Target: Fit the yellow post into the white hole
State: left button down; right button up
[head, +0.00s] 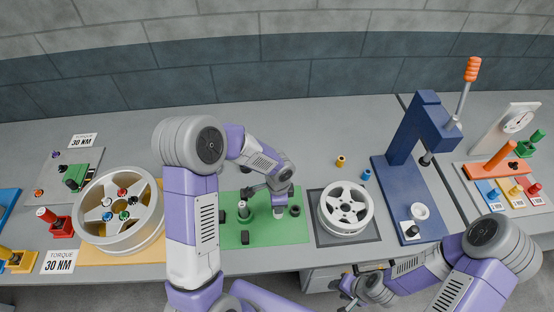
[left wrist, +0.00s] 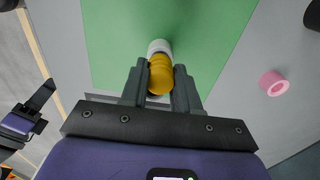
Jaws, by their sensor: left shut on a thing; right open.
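In the left wrist view, my left gripper (left wrist: 160,84) is shut on the yellow post (left wrist: 159,75), which has a rounded, ridged end. Just beyond the post is a white round part (left wrist: 158,46) at the green surface, in line with it. The post hides most of this part, so I cannot tell whether the post is inside it or only in front. In the head view, my left arm reaches over the green mat (head: 275,233), and the yellow post cannot be made out there. My right gripper (head: 349,287) is open and empty near the table's front edge.
A pink ring (left wrist: 273,83) lies right of the green surface in the left wrist view. In the head view, a silver wheel (head: 346,208) lies right of the mat, with a blue press (head: 396,180) beyond it. A larger wheel (head: 120,212) stands at the left.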

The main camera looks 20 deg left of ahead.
pick_arm(q)
jog(key=shift+f, duration=0.35)
jog(key=c, duration=0.8)
grip_release()
jog(key=shift+c, duration=1.2)
jog(key=shift+r, duration=0.1)
jog(key=shift+r+p, duration=2.55)
jog(key=shift+r, duration=0.95)
